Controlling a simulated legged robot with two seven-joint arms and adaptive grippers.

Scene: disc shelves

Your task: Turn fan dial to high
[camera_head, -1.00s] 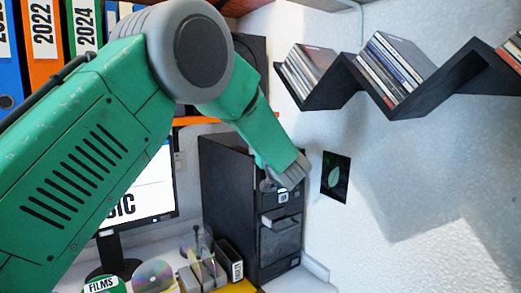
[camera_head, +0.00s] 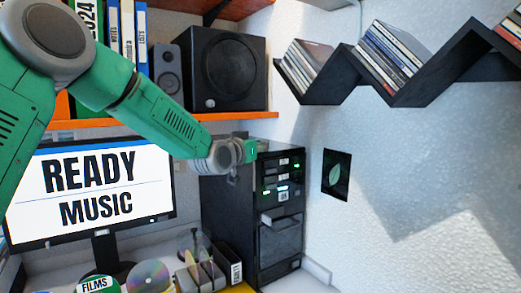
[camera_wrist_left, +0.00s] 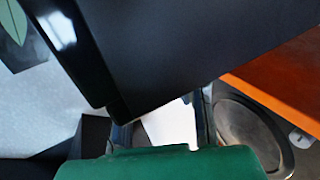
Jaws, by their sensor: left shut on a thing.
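The black computer tower (camera_head: 279,241) stands at the back against the wall, with small lights and labels on its upper front. My left gripper (camera_head: 250,151) is at the top front edge of the tower, its arm coming in from the upper left. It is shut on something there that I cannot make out. The fan dial cannot be picked out in the head view. In the left wrist view, the tower's dark body (camera_wrist_left: 190,45) fills the top, and my left gripper (camera_wrist_left: 160,128) is partly covered by it. My right gripper is not in view.
A monitor (camera_head: 88,190) reading READY MUSIC stands left of the tower. The orange shelf (camera_head: 215,117) with a black speaker (camera_head: 225,68) runs just above the gripper. A zigzag disc shelf (camera_head: 400,97) is on the right wall. Discs and cases (camera_head: 205,270) crowd the desk front.

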